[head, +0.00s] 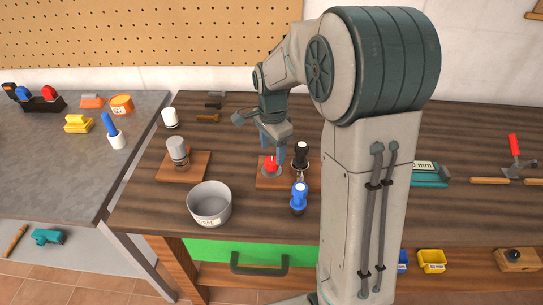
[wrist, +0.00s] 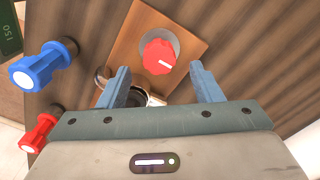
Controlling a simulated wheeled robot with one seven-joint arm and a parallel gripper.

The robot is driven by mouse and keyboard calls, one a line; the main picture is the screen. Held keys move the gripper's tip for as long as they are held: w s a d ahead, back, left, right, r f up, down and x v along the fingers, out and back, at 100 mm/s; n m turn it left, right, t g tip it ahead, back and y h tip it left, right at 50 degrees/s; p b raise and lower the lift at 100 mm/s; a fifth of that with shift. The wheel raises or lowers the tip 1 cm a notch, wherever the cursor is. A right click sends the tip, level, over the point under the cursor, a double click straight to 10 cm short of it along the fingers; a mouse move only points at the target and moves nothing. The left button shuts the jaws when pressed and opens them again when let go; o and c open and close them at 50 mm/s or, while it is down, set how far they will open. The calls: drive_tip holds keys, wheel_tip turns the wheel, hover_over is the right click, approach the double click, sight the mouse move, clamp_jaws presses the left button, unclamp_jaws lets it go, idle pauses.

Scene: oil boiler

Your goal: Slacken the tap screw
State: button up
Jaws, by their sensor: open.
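My gripper (head: 273,150) is open and points down over the board. In the wrist view its two blue fingers (wrist: 160,70) are apart, with nothing held between them. In the head view the fingers partly overlap the knob, so I cannot tell whether they touch it.
A grey bowl (head: 209,204) and another board with a metal cylinder (head: 178,150) are to the left. A red-handled item (wrist: 40,133) shows at the wrist view's left.

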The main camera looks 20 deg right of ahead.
sight(272, 161)
drive_tip(key=shift+f, duration=1.75)
drive_tip(key=c, duration=1)
